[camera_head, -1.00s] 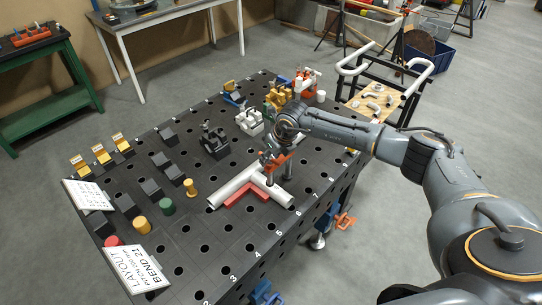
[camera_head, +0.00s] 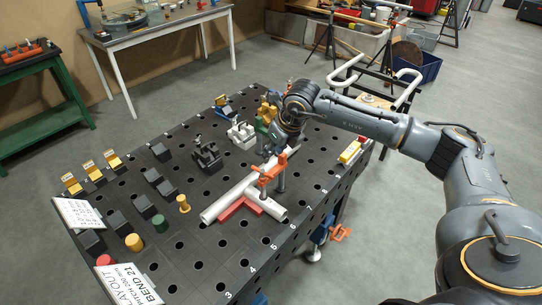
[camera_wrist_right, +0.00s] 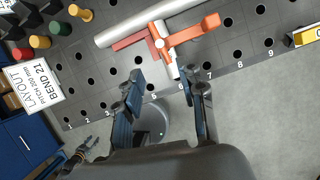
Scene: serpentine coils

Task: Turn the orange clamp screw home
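The orange clamp (camera_head: 268,174) stands on the black perforated table, across white tubing (camera_head: 232,197) that lies against a red angle piece (camera_head: 238,207). In the wrist view the clamp (camera_wrist_right: 204,27) is at the top, with its orange bar reaching right; I cannot clearly make out its screw. My right gripper (camera_head: 276,150) is just behind the clamp in the head view. In the wrist view its two fingers (camera_wrist_right: 161,76) are spread apart, with nothing between them and the clamp beyond their tips.
The table (camera_head: 205,262) carries black blocks, yellow and green pegs and a layout card (camera_head: 128,283) at left. A black fixture (camera_head: 206,155) and grey-white fixture (camera_head: 241,134) stand behind the tubing. A yellow bar (camera_head: 350,152) lies near the right edge. A cart (camera_head: 402,92) stands beyond.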

